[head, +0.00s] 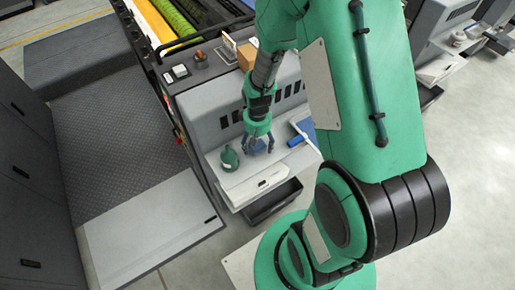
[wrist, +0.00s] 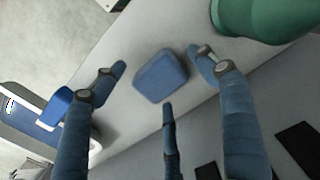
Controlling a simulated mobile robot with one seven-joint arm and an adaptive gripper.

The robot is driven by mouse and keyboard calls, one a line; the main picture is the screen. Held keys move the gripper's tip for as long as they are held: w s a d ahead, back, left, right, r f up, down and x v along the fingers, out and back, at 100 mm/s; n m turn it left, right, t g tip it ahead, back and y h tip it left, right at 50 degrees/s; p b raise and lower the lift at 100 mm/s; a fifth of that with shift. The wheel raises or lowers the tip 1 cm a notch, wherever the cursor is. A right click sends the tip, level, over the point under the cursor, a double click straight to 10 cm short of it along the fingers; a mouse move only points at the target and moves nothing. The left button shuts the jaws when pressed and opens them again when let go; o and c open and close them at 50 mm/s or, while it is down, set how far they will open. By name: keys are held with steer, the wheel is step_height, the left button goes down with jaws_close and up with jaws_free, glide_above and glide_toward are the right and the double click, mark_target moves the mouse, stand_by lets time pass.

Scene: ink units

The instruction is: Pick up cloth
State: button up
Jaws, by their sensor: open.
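The cloth is most likely the blue, block-like piece with rounded corners (wrist: 162,77) lying on the pale grey shelf in the wrist view. My gripper (wrist: 157,70) is open, with three blue-grey fingers spread around the piece: one to its left, one to its upper right, one below. The fingers look apart from it, and the height between them and the shelf is hard to judge. In the head view my gripper (head: 258,149) points down over the shelf, and its fingers mostly hide the blue piece.
A green container (head: 229,158) stands close left of my gripper; it also shows in the wrist view (wrist: 262,18). A blue and white item (head: 297,140) lies to the right. The grey machine wall (head: 225,115) rises behind the shelf (head: 238,184). An open dark drawer (head: 272,205) sits below.

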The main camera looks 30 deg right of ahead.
steer(key=shift+f, duration=0.3)
steer(key=shift+c, duration=0.5)
steer(key=c, duration=1)
